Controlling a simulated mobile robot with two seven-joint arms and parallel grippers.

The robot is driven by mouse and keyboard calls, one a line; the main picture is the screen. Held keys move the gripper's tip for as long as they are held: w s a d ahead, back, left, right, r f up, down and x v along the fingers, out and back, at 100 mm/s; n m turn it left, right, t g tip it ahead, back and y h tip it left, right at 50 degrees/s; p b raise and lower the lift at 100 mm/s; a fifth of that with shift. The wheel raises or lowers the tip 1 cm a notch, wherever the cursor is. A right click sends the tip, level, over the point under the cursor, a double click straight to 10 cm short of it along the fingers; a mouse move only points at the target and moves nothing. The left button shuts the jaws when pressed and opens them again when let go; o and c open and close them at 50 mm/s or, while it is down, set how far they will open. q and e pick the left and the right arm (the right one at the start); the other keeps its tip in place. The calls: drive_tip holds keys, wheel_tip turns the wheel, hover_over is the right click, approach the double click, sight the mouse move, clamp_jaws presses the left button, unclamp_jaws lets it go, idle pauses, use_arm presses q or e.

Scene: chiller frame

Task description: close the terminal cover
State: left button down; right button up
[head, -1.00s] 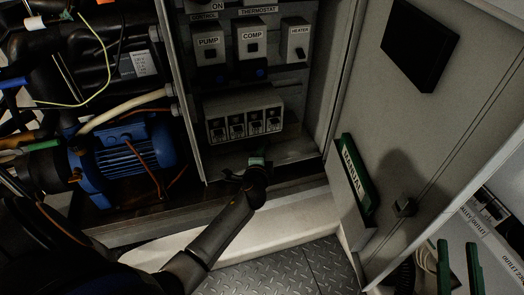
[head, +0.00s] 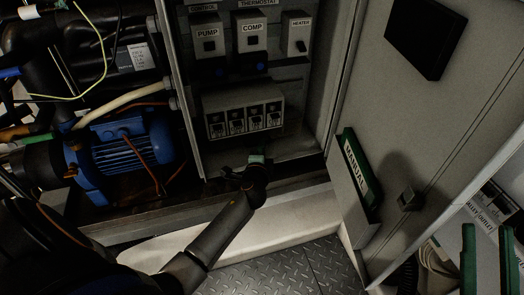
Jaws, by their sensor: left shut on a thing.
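The terminal block (head: 243,113) is a pale box with several dark terminals showing on its front, low in the cabinet. Below it, a pale flat surface (head: 292,150) shows; I cannot tell for certain whether this is the open terminal cover or the cabinet floor. My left gripper (head: 250,168) is at the front of this surface, below the block, shut on what seems to be the cover's edge. The wrist and dim light hide the held part. My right gripper (head: 487,262) shows two green fingers set apart at the lower right, empty.
The cabinet door (head: 420,130) stands open at the right, with a green manual (head: 362,178) in a holder and a latch (head: 410,199). A blue motor (head: 125,155) and cables are at the left. Switch boxes (head: 250,38) sit above the block. The tread-plate floor (head: 290,268) is clear.

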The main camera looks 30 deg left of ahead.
use_arm(q)
drive_tip(key=shift+w+f+b, duration=0.1)
drive_tip(key=shift+b, duration=0.65)
use_arm(e)
drive_tip(key=s+r+n+y, duration=0.4)
drive_tip(key=r+y, duration=0.1)
drive_tip(key=shift+s+a+r+y, duration=0.15)
drive_tip(key=shift+s+a+y, duration=0.2)
drive_tip(key=shift+a+y, duration=0.05)
use_arm(q)
drive_tip(key=c, duration=1)
unclamp_jaws()
drive_tip(key=shift+o, duration=0.2)
